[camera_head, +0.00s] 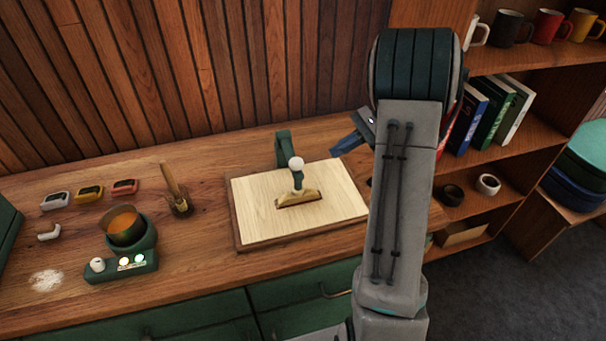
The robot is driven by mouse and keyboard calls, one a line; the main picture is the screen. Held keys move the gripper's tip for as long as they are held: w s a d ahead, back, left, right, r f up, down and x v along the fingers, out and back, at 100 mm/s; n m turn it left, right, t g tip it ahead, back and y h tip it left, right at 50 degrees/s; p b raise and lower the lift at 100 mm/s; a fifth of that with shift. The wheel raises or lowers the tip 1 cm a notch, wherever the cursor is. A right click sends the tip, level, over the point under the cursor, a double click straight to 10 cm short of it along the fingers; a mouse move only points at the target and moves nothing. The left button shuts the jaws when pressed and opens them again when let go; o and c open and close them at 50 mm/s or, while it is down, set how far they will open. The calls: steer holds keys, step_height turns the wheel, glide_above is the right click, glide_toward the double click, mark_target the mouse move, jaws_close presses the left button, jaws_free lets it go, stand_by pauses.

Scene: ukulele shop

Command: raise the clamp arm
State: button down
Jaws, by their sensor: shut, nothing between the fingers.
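The clamp has a green post (284,146) at the back of a pale wooden board (254,222). Its clamp arm (298,181) is low and reaches forward over the board, with a white ball knob (296,163) on it. Its front end is at a small brown wooden piece (299,199) lying on the board; I cannot tell if they touch. My gripper (337,152) is to the right of the clamp, apart from it, with its blue fingers pointing left. The fingers look shut and empty.
On the left of the wooden counter (205,255) are a green warmer with a pot (126,228), a brush in a holder (178,195) and several small gauges (90,194). Shelves with books (495,115) and mugs (510,28) stand right. A plank wall closes the back.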

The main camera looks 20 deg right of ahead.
mark_target(290, 158)
steer(key=shift+a+f, duration=0.1)
steer(key=shift+a, duration=0.05)
steer(key=p+x, duration=0.1)
steer(key=x, duration=0.9)
steer(key=shift+p, duration=0.3)
